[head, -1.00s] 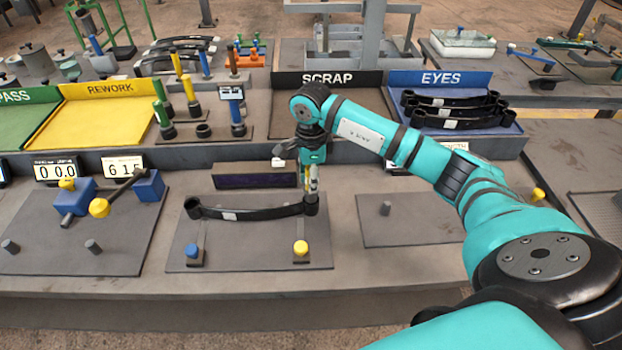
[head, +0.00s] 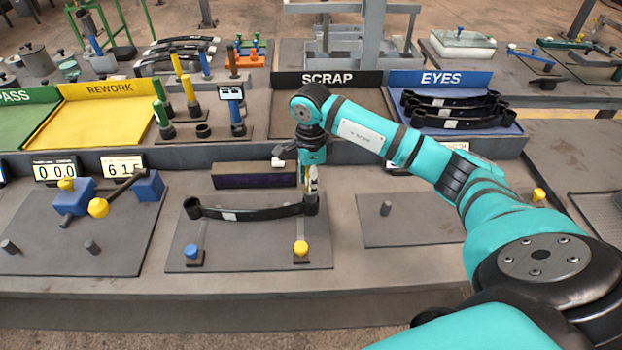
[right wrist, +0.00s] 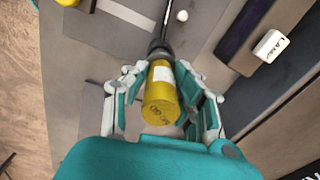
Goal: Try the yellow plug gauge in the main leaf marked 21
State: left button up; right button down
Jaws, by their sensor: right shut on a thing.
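The yellow plug gauge (right wrist: 161,92) is in my right gripper (right wrist: 165,98), which is shut on its handle in the right wrist view. My right gripper (head: 312,185) also shows in the head view, pointing down over the right end of a black leaf. The leaf (head: 265,213) has a white tag and lies across the middle plate; I cannot read 21 on it. The gauge's lower end meets the leaf's right eye (head: 311,206). How deep it sits in the eye is hidden. My left gripper is not in view.
A dark display (head: 255,181) stands behind the leaf. Blue (head: 192,251) and yellow (head: 300,248) buttons are in front. Upright gauges, including a yellow one (head: 189,90), stand behind. SCRAP (head: 328,78) and EYES (head: 440,78) bays line the back. The right plate (head: 410,225) is mostly clear.

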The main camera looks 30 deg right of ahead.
jog(key=shift+f+b, duration=1.4)
jog(key=shift+f, duration=0.2)
dwell(1.1)
jog(key=shift+r, duration=0.2)
dwell(0.4)
jog(key=shift+r+p, duration=1.75)
jog(key=shift+r, duration=1.2)
jog(key=shift+r+p, duration=1.05)
jog(key=shift+r, duration=0.95)
